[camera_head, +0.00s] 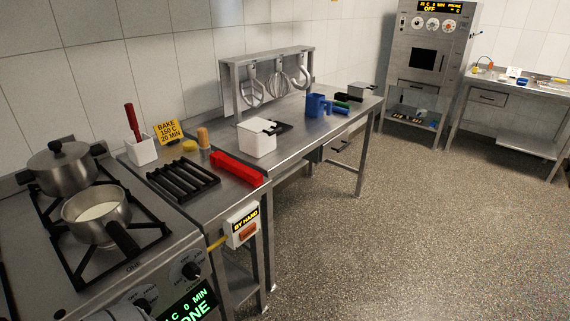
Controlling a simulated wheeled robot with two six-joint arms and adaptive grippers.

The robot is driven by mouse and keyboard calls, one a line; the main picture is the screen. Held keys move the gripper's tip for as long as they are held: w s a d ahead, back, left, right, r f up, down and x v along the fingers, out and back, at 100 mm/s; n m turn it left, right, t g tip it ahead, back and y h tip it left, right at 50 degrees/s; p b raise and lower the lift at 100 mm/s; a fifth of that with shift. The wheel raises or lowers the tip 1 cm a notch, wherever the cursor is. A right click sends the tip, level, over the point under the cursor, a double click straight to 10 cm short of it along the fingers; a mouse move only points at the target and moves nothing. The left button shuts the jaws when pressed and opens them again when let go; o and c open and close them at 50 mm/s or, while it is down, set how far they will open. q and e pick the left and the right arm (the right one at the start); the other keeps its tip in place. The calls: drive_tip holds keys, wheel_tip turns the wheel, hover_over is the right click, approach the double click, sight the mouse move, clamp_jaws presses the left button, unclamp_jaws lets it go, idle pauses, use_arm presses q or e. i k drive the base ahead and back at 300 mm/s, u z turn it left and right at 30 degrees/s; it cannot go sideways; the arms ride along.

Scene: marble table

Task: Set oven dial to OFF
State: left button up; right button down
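A steel cooker (60,245) stands at the front left. Its front panel has a dial (190,269) at the right with printed marks around it, and another dial (145,304) lower left, cut partly by the frame. A green-lit display (188,305) below reads "C 0 MIN" and part of a word ending in "ONE"; the rest is cut off. The dial settings are too small to tell. A far oven unit (428,60) at the back right has several dials (432,23) and an amber display (438,7) that includes "OFF".
A pot of white liquid (97,213) and a lidded pot (62,168) stand on the hob. A "BY HAND" box (242,226) hangs right of the cooker. A yellow "BAKE 150 C 20 MIN" sign (168,132) stands behind. The floor (400,230) is clear at right.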

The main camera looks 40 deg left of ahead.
sight(191, 270)
drive_tip(key=i, duration=2.3)
drive_tip(key=u, duration=3.05)
